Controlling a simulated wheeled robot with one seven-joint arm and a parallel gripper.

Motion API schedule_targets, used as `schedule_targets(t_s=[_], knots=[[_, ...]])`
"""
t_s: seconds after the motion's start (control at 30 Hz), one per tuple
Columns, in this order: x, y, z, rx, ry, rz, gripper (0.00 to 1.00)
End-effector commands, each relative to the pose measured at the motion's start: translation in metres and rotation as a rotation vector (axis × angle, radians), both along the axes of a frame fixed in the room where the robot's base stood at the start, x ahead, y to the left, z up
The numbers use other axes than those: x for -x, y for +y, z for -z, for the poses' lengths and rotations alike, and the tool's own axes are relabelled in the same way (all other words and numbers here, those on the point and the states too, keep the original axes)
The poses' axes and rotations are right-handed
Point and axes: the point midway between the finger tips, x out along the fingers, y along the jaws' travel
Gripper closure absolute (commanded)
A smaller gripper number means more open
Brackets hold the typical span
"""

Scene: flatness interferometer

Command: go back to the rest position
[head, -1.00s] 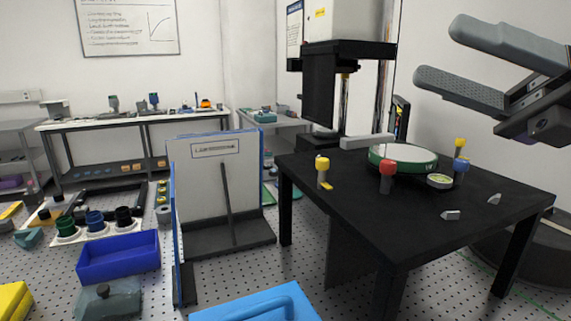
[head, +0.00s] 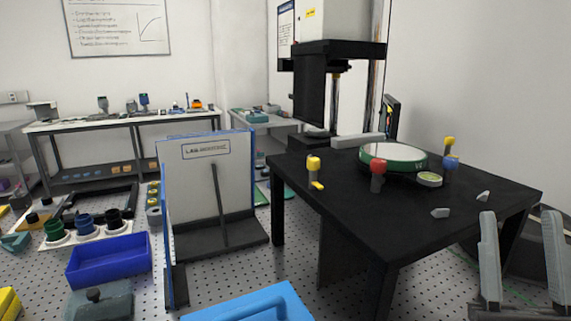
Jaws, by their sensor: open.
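My gripper (head: 524,262) is in the lower right of the head view, beside the right front edge of the black table. Its two grey fingers point up in the picture and stand apart, with nothing between them. The black table (head: 400,228) bears a round green-rimmed disc (head: 393,155). Several pegs with coloured knobs stand around the disc, among them a yellow one (head: 313,164), a red one (head: 378,167) and a blue one (head: 450,163). My gripper touches none of these. The rest of my arm is out of view.
A tall black-and-white instrument (head: 340,30) stands behind the table. A white upright panel (head: 200,190) stands left of it on the perforated floor. A blue bin (head: 108,260) and a blue lid-like box (head: 250,303) lie in front. Small grey pieces (head: 440,212) lie on the tabletop.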

Motion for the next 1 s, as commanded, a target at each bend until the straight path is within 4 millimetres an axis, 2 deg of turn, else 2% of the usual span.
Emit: schedule_targets(t_s=[0.03, 0.27, 0.5, 0.7, 1.0], knots=[[0.004, 0.001, 0.022, -0.052, 0.056, -0.012, 0.52], [0.03, 0.009, 0.111, -0.241, 0.3, -0.057, 0.52], [0.079, 0.027, 0.195, -0.38, 0.566, -0.098, 0.52], [0.134, 0.044, 0.252, -0.447, 0.788, -0.128, 0.52], [0.225, 0.062, 0.308, -0.439, 1.096, -0.164, 0.52]])
